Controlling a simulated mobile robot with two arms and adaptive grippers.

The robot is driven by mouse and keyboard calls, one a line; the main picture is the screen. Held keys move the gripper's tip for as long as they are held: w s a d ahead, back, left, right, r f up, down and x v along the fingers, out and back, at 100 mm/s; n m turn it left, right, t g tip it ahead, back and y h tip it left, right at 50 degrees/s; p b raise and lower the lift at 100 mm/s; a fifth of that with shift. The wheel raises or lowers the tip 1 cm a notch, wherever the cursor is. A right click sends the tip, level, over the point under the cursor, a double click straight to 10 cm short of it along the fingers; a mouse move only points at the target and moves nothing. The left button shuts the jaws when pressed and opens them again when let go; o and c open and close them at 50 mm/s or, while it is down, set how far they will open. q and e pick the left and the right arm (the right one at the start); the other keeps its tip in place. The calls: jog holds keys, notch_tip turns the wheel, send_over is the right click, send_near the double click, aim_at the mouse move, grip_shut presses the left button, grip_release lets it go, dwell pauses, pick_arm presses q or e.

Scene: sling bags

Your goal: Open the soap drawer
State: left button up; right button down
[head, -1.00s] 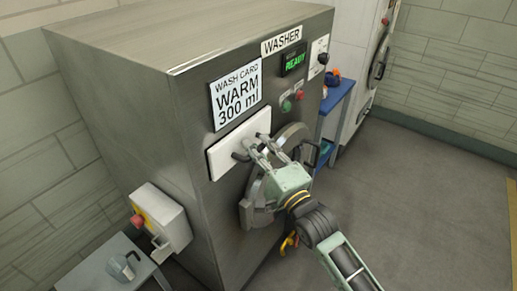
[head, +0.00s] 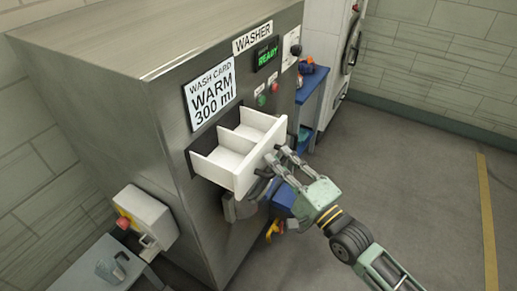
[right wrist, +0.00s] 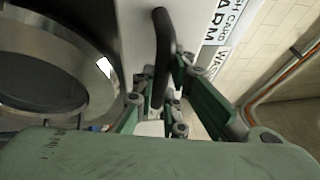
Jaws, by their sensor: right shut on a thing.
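The white soap drawer (head: 240,150) stands pulled out from the front of the steel washer (head: 150,110), below the wash card (head: 212,92). Its open top shows several white compartments, which look empty. My right gripper (head: 272,160) is at the drawer's front face, shut on the dark drawer handle. In the right wrist view the dark handle (right wrist: 163,50) stands between the fingers of my right gripper (right wrist: 165,85). The gripper partly hides the handle in the head view. My left gripper is not in view.
The round washer door (right wrist: 50,70) is below the drawer, mostly hidden in the head view. A white dispenser with a red knob (head: 145,218) is on the washer's left side above a grey table (head: 75,272). A blue shelf (head: 312,82) stands to the right. Open floor lies in front.

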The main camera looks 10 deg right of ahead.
jog(key=shift+s+d+f, duration=0.2)
jog(key=shift+s+d, duration=0.1)
jog(key=c, duration=1.8)
grip_release()
jog(key=shift+r, duration=0.1)
jog(key=v, duration=1.2)
jog(key=shift+r, duration=0.15)
